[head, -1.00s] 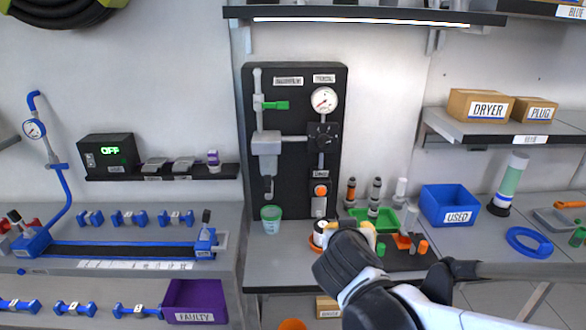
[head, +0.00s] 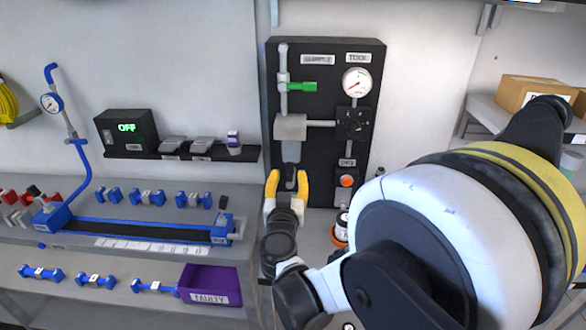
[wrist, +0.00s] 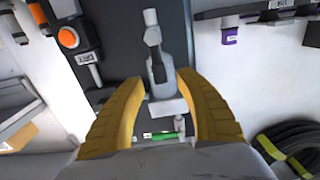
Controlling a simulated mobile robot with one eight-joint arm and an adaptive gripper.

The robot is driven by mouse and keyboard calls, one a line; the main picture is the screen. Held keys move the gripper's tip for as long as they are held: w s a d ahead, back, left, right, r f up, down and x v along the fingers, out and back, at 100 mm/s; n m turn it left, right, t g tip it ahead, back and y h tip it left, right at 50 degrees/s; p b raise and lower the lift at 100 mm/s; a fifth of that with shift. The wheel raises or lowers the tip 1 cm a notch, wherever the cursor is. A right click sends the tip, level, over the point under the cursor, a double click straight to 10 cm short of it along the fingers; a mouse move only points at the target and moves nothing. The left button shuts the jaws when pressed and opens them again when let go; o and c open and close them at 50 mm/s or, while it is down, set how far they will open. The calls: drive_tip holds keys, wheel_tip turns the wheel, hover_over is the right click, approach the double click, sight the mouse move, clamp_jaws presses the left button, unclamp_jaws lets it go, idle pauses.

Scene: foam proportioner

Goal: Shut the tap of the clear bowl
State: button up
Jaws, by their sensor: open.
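A grey filter body (head: 291,127) sits on the black panel, with the clear bowl (head: 291,151) hanging below it. The bowl looks greyish; it also shows in the wrist view (wrist: 160,72). The small grey tap (wrist: 152,35) is under the bowl; in the head view my fingers partly cover its area. How the tap's lever is turned is too small to tell. My gripper (head: 287,183) is open, its yellow fingers pointing up on either side of the tap area. In the wrist view the fingers (wrist: 160,85) flank the bowl, with no contact visible.
A green-handled valve (head: 300,87) is on the pipe above the filter. A gauge (head: 357,82), a black knob (head: 352,122) and an orange button (head: 347,181) are to the right. A purple bin (head: 208,283) stands on the left bench.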

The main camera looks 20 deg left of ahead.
sight(290, 169)
drive_tip(key=shift+b+x, duration=0.3)
drive_tip(key=shift+x, duration=2)
clamp_jaws()
drive_tip(key=shift+d, duration=0.1)
